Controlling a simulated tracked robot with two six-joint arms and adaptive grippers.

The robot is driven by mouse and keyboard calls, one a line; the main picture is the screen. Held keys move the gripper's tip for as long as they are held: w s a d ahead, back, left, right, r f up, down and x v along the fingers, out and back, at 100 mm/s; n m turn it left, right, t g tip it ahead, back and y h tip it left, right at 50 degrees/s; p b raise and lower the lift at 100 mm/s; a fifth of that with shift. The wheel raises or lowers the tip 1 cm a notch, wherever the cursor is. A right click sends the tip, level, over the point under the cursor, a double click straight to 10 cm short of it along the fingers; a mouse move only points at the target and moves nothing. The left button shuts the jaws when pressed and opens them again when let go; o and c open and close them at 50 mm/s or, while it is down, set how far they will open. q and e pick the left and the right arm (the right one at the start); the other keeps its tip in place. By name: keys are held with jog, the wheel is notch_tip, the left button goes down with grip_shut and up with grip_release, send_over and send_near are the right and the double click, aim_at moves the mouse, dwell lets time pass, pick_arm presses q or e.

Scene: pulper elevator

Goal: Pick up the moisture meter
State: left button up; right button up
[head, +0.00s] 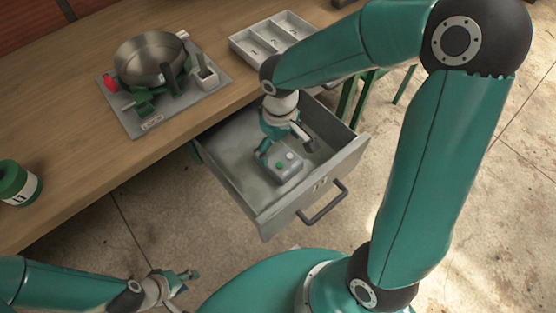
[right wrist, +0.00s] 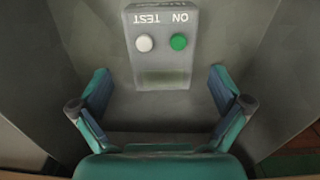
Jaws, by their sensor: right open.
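The moisture meter (head: 286,165) is a small grey box with a green and a white button, lying on the floor of the open drawer (head: 262,212). In the right wrist view the meter (right wrist: 160,62) shows the words ON and TEST, upside down, and a dark display strip. My right gripper (head: 283,146) is down inside the drawer by the meter. In the right wrist view its fingers (right wrist: 161,92) are spread apart with nothing between the tips, and the meter lies just ahead of them. My left gripper (head: 178,284) is away at the lower left, apart from the drawer.
On the wooden bench (head: 75,160), a metal pan (head: 152,60) stands on a grey board and a compartment tray (head: 265,42) lies farther right. A green canister (head: 17,184) stands at the left. The drawer's walls surround my right gripper, and its handle (head: 323,205) faces outward.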

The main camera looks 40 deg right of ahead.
aim_at(279, 156)
jog(key=shift+a+f+b, duration=0.1)
jog(key=shift+f+b, duration=0.55)
jog(key=shift+f, duration=2.3)
jog(key=shift+c, duration=0.2)
jog(key=c, duration=1.2)
jog(key=shift+r, duration=0.15)
